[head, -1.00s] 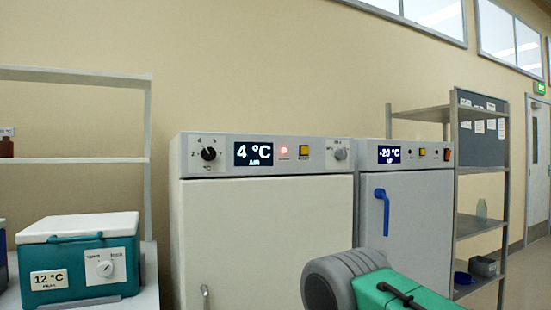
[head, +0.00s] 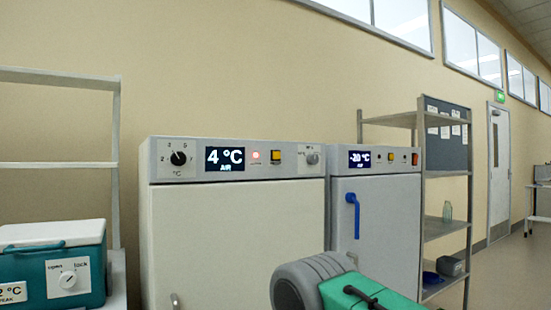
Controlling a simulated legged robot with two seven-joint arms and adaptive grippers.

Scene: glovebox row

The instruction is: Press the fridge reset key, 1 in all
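The fridge (head: 235,235) is a white cabinet with a control panel along its top. Its display (head: 225,159) reads 4 °C AIR. To the right of the display are a lit red light (head: 254,156) and a square yellow-orange key (head: 275,157); the small label by the key is too blurred to read. A black dial sits left of the display and a grey knob at the panel's right. Part of one of my arms shows at the lower right, in front of the cabinets and below the panel. Neither gripper is in view.
A second white cabinet (head: 388,220) with a blue handle (head: 354,213) and a -20 °C display stands to the right. A teal cool box (head: 75,275) is at the lower left. A grey shelf rack (head: 447,228) and a door (head: 499,170) are further right.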

